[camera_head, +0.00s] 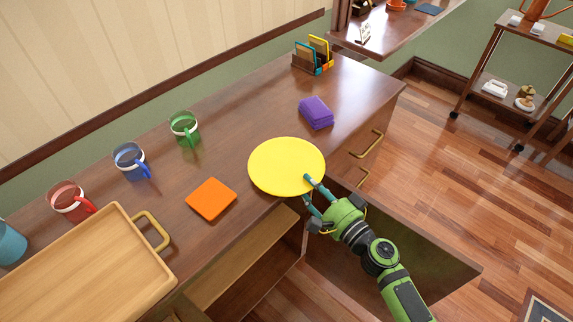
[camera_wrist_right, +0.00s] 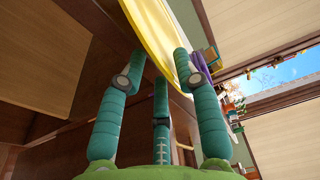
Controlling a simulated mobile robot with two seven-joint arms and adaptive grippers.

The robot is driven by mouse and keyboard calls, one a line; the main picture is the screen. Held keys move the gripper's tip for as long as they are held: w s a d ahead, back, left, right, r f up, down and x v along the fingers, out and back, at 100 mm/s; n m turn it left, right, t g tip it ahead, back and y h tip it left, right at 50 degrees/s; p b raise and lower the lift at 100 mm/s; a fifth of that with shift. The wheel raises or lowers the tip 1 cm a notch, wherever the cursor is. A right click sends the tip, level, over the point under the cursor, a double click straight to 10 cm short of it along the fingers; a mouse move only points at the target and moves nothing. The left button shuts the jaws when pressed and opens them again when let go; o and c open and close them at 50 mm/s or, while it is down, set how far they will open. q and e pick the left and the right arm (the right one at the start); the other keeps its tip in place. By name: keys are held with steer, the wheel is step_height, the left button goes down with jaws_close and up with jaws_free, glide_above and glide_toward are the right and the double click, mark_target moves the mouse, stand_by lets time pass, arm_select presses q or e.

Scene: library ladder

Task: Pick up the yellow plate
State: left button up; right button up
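The yellow plate (camera_head: 286,164) is a flat round disc at the front edge of the wooden counter, its near rim at the counter's edge. My right gripper (camera_head: 306,187) is at its near right rim. One fingertip shows over the plate's upper face and another finger runs to the rim from below. In the right wrist view the plate (camera_wrist_right: 160,34) is seen nearly edge-on, passing between the teal fingers (camera_wrist_right: 160,62). The fingers bend inward close to both faces. Whether they press on it is unclear. My left gripper is out of view.
An orange square (camera_head: 211,199) lies left of the plate, and a purple stack (camera_head: 316,112) behind it. Green (camera_head: 185,129), blue (camera_head: 131,161) and red (camera_head: 71,201) mugs line the back. A wooden tray (camera_head: 85,275) is at front left.

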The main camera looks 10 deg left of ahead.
jaws_close()
